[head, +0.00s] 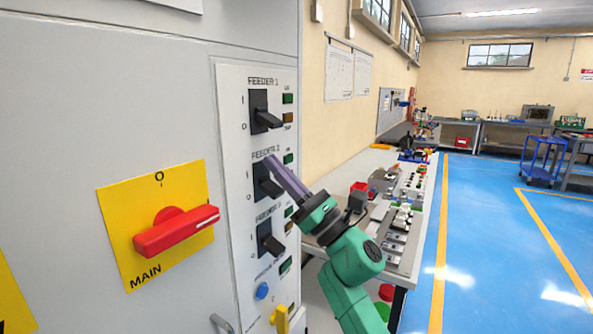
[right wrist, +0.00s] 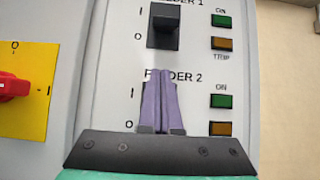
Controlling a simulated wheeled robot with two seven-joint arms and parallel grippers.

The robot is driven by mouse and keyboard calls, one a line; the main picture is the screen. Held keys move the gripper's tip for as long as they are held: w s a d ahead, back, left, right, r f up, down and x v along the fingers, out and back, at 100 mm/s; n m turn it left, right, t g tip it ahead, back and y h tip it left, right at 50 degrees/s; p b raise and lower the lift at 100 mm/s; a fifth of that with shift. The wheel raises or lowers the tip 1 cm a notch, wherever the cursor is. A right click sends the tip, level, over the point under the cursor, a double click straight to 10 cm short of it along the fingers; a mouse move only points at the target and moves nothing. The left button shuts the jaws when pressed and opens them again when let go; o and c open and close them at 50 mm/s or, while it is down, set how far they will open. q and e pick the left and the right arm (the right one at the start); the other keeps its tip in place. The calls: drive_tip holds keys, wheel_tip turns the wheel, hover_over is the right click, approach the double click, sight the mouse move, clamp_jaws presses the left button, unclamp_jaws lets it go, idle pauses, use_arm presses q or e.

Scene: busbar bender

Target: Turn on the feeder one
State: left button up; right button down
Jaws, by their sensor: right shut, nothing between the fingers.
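The feeder 1 switch (head: 264,114) is a black toggle at the top of the white panel (head: 230,90). Its lever points outward and low, near the 0 mark. In the right wrist view the switch (right wrist: 164,26) is at the top, with I above and O below. My right gripper (head: 270,160) has purple fingers, shut and empty. Its tips are just below the feeder 1 switch, by the feeder 2 label; in the right wrist view the fingers (right wrist: 159,72) cover part of that label and hide the feeder 2 switch. My left gripper is not in view.
The feeder 2 switch (head: 265,184) and feeder 3 switch (head: 269,242) sit below. A red MAIN handle (head: 176,232) on a yellow plate stands out at the left. Green and amber lamps line the panel's right side. A cluttered workbench (head: 425,200) stands behind my right arm.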

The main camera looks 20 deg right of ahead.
sight(270, 120)
drive_tip(key=shift+w+a+r+p, duration=0.2)
drive_tip(key=shift+w+r+p, duration=0.1)
drive_tip(key=shift+r, duration=0.3)
drive_tip(key=shift+w+a+r+p, duration=0.15)
drive_tip(key=shift+r+p, duration=0.1)
drive_tip(key=shift+r, duration=0.35)
drive_tip(key=shift+s+d+r+p, duration=0.25)
drive_tip(key=shift+s+r+p, duration=0.05)
drive_tip(key=shift+r+p, duration=0.25)
drive_tip(key=shift+s+d+r+p, duration=0.25)
drive_tip(key=shift+r+p, duration=0.2)
drive_tip(key=shift+r, duration=0.05)
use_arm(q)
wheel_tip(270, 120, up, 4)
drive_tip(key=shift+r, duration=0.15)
use_arm(e)
drive_tip(key=shift+s, duration=0.15)
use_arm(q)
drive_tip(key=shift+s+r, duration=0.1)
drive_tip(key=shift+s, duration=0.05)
use_arm(e)
drive_tip(key=shift+d+r, duration=0.1)
